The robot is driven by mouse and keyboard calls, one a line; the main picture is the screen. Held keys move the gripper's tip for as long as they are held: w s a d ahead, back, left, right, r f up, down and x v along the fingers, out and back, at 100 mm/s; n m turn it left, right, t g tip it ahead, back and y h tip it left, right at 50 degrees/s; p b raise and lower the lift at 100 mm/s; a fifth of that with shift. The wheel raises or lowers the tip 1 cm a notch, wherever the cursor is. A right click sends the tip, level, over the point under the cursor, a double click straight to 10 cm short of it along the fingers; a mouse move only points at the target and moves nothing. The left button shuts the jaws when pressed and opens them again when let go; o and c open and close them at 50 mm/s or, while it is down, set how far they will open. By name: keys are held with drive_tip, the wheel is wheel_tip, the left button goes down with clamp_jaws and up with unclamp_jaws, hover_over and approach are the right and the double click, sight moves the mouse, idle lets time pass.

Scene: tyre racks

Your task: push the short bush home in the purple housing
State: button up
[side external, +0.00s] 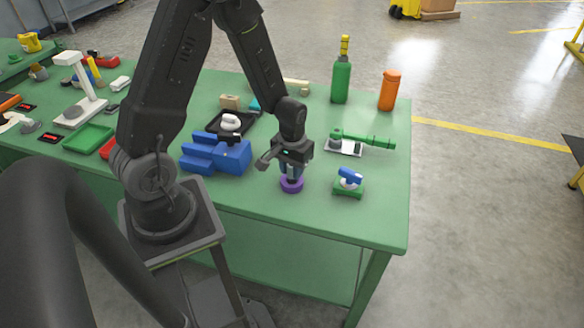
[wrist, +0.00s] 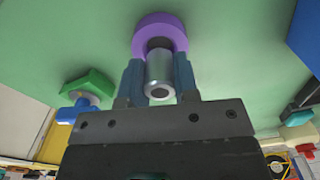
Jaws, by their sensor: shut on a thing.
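The purple housing (side external: 291,184) stands on the green table, directly below my gripper (side external: 290,172). In the wrist view the purple housing (wrist: 160,31) shows as a ring with a dark bore. A short silver bush (wrist: 160,72) is between the two fingers of my gripper (wrist: 158,80), which is shut on it. The bush's far end is at the mouth of the housing's bore. I cannot tell how deep it sits, as the near part of the bush hides the bore. In the side view the fingers hide the bush.
A blue vice-like block (side external: 217,153) stands left of the housing. A green fixture with a blue-handled part (side external: 349,182) is to the right. A white plate with a green part (side external: 345,146) lies behind right. Bare table lies in front of the housing.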

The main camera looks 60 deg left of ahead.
drive_tip(key=shift+f, duration=0.4)
drive_tip(key=shift+f, duration=0.6)
drive_tip(key=shift+r, duration=0.8)
drive_tip(key=shift+f, duration=0.2)
idle(0.4)
drive_tip(key=shift+f, duration=0.65)
drive_tip(key=shift+r, duration=0.1)
drive_tip(key=shift+r, duration=0.75)
